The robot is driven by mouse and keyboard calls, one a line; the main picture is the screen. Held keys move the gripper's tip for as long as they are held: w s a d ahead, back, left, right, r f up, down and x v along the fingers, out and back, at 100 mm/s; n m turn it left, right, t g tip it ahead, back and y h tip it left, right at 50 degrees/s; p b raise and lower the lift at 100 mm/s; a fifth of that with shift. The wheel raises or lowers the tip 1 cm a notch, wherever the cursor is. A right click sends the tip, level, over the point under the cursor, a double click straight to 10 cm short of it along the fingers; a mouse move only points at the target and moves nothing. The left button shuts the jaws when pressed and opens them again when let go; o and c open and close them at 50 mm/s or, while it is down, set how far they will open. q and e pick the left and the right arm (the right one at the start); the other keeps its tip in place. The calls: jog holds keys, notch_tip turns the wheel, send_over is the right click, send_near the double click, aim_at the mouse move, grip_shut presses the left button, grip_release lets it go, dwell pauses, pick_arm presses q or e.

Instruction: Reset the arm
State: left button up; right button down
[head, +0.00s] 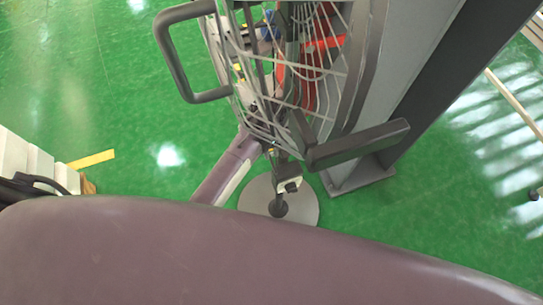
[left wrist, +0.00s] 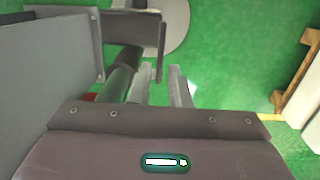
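In the head view, my mauve left arm reaches toward a dark pole on a round grey base (head: 302,208). The left gripper (head: 288,186) looks small there, just over that base, and its fingers are hard to make out. In the left wrist view, two pale fingers (left wrist: 160,85) stand apart with green floor showing between them, and they hold nothing. A dark pole (left wrist: 122,75) runs close beside the left finger; I cannot tell whether they touch. The round base (left wrist: 178,30) lies beyond the fingers. My right gripper does not show. No mattress is recognisable.
A curved wire cage (head: 290,75) with a dark loop handle (head: 172,60) stands close in front. A tall grey column (head: 395,85) with a dark flat bar (head: 358,144) is right of it. White blocks (head: 25,160) stand at the left. Green floor (head: 80,95) is open at left.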

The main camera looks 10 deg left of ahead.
pick_arm(q)
jog(key=shift+r, duration=0.15)
jog(key=shift+a, duration=0.1)
dwell(0.4)
jog(key=s+a+r+m+t, duration=0.2)
jog(key=s+a+r+m, duration=0.25)
jog(key=s+r, duration=0.35)
jog(key=s+a+r+m+t, duration=0.2)
jog(key=s+a+r+m, duration=0.3)
jog(key=r, duration=0.5)
notch_tip(320, 180, down, 31)
jog(key=s+b, duration=0.1)
jog(key=b, duration=0.1)
jog(key=s+a+f+g+b, duration=0.2)
jog(key=s+a+f, duration=0.1)
jog(key=s+f, duration=1.8)
jog(key=shift+a+f+y, duration=0.15)
jog(key=shift+f+y, duration=0.15)
jog(key=shift+f, duration=0.35)
jog(key=shift+n, duration=0.25)
